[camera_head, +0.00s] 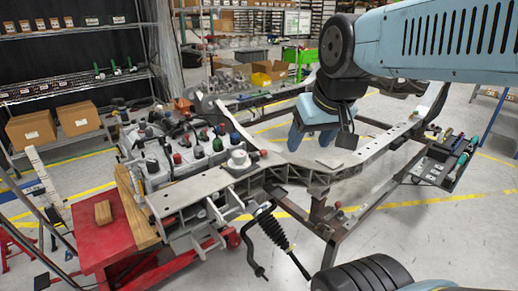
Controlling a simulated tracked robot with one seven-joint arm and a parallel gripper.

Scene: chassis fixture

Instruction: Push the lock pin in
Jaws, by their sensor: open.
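The metal chassis frame (172,195) lies across the middle of the view on a fixture. I cannot tell which small part on it is the lock pin; a small red-tipped part (338,206) shows below the frame's middle. My gripper (311,138) is at the end of my blue arm, above and behind the middle of the frame. Its two blue fingers point down and stand apart, with nothing seen between them. My arm's dark wrist parts hide some of the frame behind them. I cannot tell how far the fingers are from the frame.
A block with several coloured caps (180,158) sits at the frame's left. A red stand (98,232) with wooden pieces is at lower left. A black-booted steering rod (272,230) hangs in front. Shelves with cardboard boxes (32,130) stand behind left.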

